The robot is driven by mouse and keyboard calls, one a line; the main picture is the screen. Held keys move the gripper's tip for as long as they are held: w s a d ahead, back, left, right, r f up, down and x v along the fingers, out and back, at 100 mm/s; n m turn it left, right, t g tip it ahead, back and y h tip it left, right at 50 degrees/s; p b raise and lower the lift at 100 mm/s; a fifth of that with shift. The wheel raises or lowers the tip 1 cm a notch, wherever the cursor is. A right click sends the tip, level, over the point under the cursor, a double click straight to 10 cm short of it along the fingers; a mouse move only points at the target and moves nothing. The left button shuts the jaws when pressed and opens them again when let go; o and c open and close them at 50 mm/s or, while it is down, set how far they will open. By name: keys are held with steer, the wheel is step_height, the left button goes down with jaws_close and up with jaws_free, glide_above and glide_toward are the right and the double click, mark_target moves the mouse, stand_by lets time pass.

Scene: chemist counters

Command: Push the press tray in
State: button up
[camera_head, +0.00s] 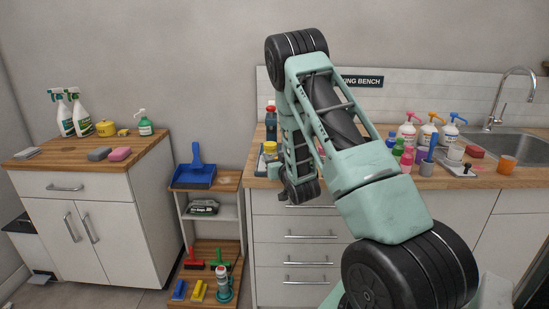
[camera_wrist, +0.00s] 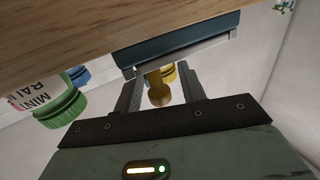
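A dark blue tray-like piece with a pale grey front edge (camera_wrist: 178,52) lies just beyond my fingertips in the wrist view. I take it for the press tray, but I cannot tell how far out it stands. My gripper (camera_wrist: 157,72) has its two fingers apart, their tips close to that edge; contact is unclear. A yellow rounded piece (camera_wrist: 158,88) shows between the fingers, with gaps on both sides. In the head view my arm hides most of this area; a yellow-topped item (camera_head: 270,148) shows at the counter's left end.
The wooden counter top (camera_wrist: 70,30) fills the top of the wrist view. A green-capped bottle (camera_wrist: 62,108) is close on the left there. In the head view a dark bottle (camera_head: 271,120) stands behind, and several pump bottles (camera_head: 429,131) stand right of my arm.

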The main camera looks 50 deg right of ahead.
mark_target(275, 152)
jaws_close()
steer(key=shift+w+d+b, duration=0.8)
steer(key=shift+w+d, duration=0.35)
steer(key=shift+d, duration=0.2)
steer(key=shift+o, duration=0.7)
jaws_free()
steer(key=p+v, duration=0.5)
steer(key=v, duration=1.2)
steer(key=shift+s+p, duration=0.2)
steer(key=shift+p, duration=0.1)
